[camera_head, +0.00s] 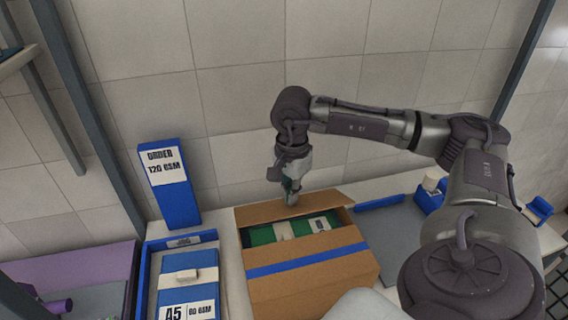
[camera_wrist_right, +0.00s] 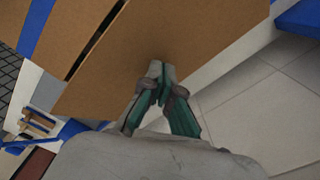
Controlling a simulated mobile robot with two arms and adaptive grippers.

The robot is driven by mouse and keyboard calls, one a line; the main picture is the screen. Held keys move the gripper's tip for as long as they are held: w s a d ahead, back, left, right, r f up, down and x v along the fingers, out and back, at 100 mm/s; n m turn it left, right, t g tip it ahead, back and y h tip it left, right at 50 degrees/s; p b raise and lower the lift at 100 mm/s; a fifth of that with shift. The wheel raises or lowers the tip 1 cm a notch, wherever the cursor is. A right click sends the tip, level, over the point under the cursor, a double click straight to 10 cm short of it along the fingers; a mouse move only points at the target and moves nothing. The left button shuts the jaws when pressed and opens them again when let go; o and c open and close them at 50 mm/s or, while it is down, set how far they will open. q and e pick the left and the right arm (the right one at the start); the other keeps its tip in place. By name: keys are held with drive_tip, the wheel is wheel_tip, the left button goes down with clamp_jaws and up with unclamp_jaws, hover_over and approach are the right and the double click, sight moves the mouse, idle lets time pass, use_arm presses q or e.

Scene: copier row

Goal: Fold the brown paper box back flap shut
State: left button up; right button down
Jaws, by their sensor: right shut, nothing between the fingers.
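The brown paper box (camera_head: 312,284) stands on the light counter with a blue stripe across its front. Its top is partly open, and a green pack (camera_head: 262,236) with pale labels shows inside. The back flap (camera_head: 258,214) runs along the far edge; in the right wrist view the brown flap (camera_wrist_right: 125,55) fills much of the picture, with a dark gap beside it. My right gripper (camera_head: 291,196) is shut and empty, fingertips down at the back flap. In the wrist view its tips (camera_wrist_right: 158,72) overlap the flap's edge; contact is hard to tell. My left gripper is out of view.
A blue upright order box (camera_head: 178,192) and a blue A5 box (camera_head: 188,287) stand left of the brown box. A grey tray (camera_head: 395,226) and small blue holders (camera_head: 430,196) lie to the right. The tiled wall (camera_head: 235,85) rises close behind.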

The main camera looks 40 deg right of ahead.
drive_tip(key=shift+s+a+f+b, duration=0.1)
drive_tip(key=shift+s+f+b, duration=0.1)
drive_tip(key=shift+f+b, duration=0.55)
drive_tip(key=shift+s+a+f+b, duration=0.1)
drive_tip(key=shift+s+f+b, duration=0.1)
drive_tip(key=shift+f+b, duration=0.5)
drive_tip(key=shift+r+p, duration=2.95)
drive_tip(key=shift+r, duration=1.55)
drive_tip(key=shift+f, duration=0.1)
